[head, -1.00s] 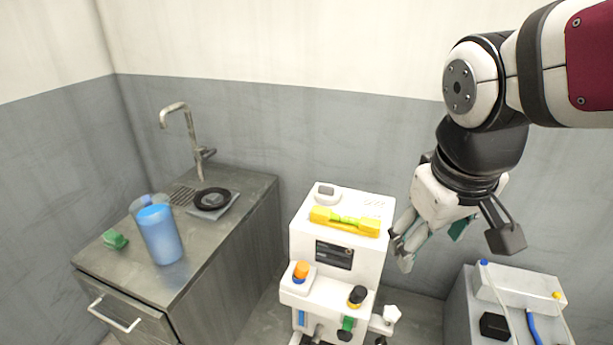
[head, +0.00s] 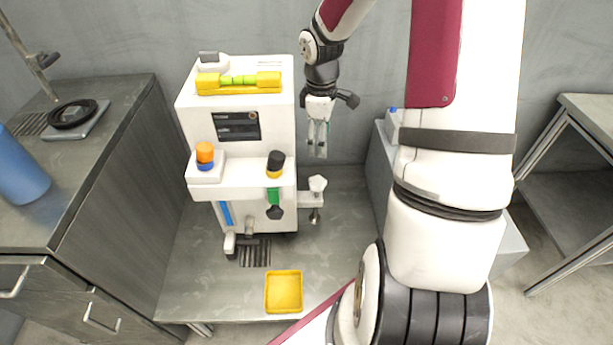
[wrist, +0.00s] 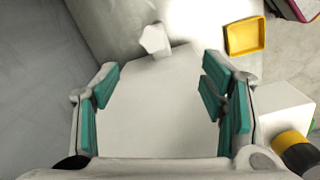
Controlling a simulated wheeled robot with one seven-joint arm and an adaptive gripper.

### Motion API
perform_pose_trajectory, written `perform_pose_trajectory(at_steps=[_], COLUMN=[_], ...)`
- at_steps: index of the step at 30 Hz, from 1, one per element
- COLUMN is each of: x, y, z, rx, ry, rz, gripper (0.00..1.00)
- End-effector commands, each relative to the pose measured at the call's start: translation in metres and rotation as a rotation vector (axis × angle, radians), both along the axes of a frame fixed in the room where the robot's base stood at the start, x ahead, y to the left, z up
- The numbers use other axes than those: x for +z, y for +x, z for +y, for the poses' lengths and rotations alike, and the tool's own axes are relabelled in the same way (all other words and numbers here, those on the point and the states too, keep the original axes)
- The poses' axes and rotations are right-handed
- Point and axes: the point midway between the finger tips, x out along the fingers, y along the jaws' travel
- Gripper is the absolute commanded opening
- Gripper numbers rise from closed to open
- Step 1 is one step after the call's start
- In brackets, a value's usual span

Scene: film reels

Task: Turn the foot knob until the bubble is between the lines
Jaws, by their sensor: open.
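The white lobed foot knob (head: 317,183) sits on a bracket at the machine's lower right side, with a threaded foot below it. In the wrist view the knob (wrist: 154,40) shows beyond my fingertips, near the top centre. The yellow level (head: 238,83) with a green vial lies on top of the white machine (head: 180,99); the bubble's place between the lines is too small to tell. My gripper (head: 318,146) points down above the knob, apart from it. In the wrist view its teal-padded fingers (wrist: 160,98) are spread wide with nothing held.
A yellow tray (head: 284,313) lies on the low metal surface in front of the machine. An orange knob (head: 204,151) and a black-yellow knob (head: 275,163) stand on the machine's front ledge. A grey cabinet stands close on the right. A sink counter with a blue cup (head: 20,170) is left.

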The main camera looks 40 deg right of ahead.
Motion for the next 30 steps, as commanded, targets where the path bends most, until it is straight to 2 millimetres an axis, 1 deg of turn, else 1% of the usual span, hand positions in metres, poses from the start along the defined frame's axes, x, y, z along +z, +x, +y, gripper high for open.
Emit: perform_pose_trajectory(at_steps=[1,3,6,11,14,24,30], x=[-0.017,-0.031,-0.044,-0.055,-0.066,-0.132,-0.165], y=[0.003,0.005,0.008,0.009,0.009,0.009,0.009], z=[-0.004,-0.009,-0.013,-0.014,-0.014,-0.013,-0.013], rx=[0.009,0.022,0.036,0.046,0.045,0.046,0.046], ry=[0.016,0.030,0.046,0.052,0.053,0.053,0.053], rz=[0.003,0.002,-0.001,-0.003,-0.002,0.000,0.000], gripper=[0.66,0.66,0.66,0.66,0.66,0.66,0.66])
